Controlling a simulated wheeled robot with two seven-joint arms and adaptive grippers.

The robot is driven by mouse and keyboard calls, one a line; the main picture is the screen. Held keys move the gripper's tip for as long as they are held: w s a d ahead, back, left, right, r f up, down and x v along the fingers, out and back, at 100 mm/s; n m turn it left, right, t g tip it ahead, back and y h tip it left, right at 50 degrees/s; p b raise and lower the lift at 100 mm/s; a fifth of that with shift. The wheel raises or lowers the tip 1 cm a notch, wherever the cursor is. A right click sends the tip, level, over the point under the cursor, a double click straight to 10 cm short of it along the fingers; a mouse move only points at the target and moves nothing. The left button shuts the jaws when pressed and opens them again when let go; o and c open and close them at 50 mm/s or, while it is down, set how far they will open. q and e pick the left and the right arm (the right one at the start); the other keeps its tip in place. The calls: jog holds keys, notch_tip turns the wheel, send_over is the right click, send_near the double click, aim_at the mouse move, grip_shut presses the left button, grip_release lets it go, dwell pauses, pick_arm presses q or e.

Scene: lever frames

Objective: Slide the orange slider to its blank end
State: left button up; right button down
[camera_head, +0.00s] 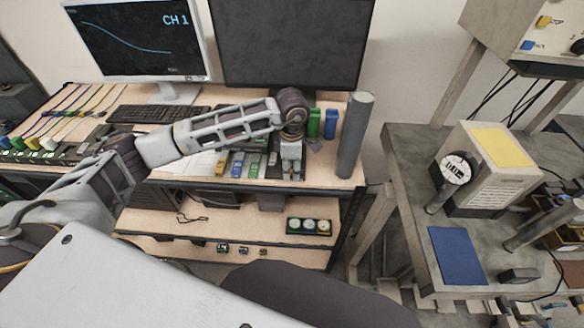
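My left arm reaches across from the left, and my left gripper (291,172) points down over the front of the wooden desk. It is at the right end of a row of small coloured pieces: yellow (221,164), blue (237,166) and green (254,167). I cannot make out a clearly orange slider; the gripper and wrist cover part of this row. The fingertips are too small to show whether they are open or touching anything. My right gripper is not in view.
A grey post (354,135) stands at the desk's right end. Green (314,122) and blue (331,124) blocks stand behind my gripper. Two monitors and a keyboard (158,114) are at the back. A grey bench (400,160) stands to the right, past a gap.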

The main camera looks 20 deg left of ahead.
aim_at(292, 170)
pick_arm(q)
notch_tip(292, 170, up, 12)
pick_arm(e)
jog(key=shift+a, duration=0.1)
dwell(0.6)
